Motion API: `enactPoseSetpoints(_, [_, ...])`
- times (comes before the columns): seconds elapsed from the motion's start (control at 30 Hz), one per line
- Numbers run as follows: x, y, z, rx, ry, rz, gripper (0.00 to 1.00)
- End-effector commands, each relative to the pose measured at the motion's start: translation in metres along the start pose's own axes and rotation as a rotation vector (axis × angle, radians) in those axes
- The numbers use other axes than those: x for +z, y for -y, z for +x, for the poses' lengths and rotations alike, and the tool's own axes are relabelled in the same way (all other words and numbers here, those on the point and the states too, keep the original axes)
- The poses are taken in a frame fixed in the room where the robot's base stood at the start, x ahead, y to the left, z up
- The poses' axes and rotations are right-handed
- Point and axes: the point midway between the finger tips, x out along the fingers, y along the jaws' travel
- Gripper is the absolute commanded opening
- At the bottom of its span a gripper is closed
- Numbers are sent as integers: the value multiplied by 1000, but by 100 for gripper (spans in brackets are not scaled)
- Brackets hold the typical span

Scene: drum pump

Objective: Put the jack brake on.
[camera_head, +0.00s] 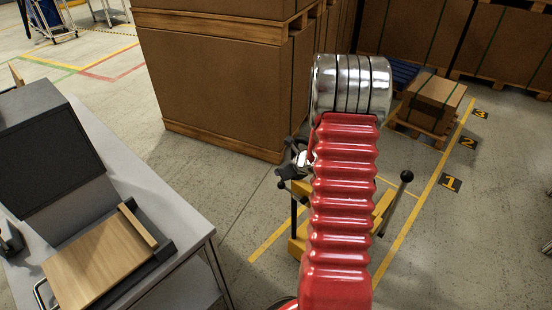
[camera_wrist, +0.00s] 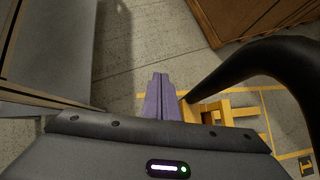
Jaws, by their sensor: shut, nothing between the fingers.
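A yellow jack (camera_head: 299,245) stands on the floor, largely hidden behind my red arm in the head view. A black lever with a ball knob (camera_head: 405,176) sticks up at its right side; I cannot tell whether it is the brake. In the wrist view yellow jack parts (camera_wrist: 225,112) show beyond and right of my gripper (camera_wrist: 160,78). Its purple fingers are shut together and empty, apart from the yellow parts. A thick curved black bar or hose (camera_wrist: 255,62) crosses the right side of the wrist view. My fingers cannot be made out in the head view.
A grey workbench (camera_head: 150,180) with a wooden board (camera_head: 95,262) stands at the left. Large brown crates (camera_head: 215,85) stand behind. A carton (camera_head: 435,95) on a pallet is at the back right, beside yellow floor lines and numbered marks (camera_head: 452,182). Floor at the right is clear.

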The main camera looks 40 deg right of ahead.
Motion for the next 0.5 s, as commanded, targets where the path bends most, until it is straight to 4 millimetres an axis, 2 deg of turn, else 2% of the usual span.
enactPoseSetpoints(0.3, [38,-8,-28,-1,2,-4,0])
enactPoseSetpoints(0.5, [52,-12,-39,1,1,-3,0])
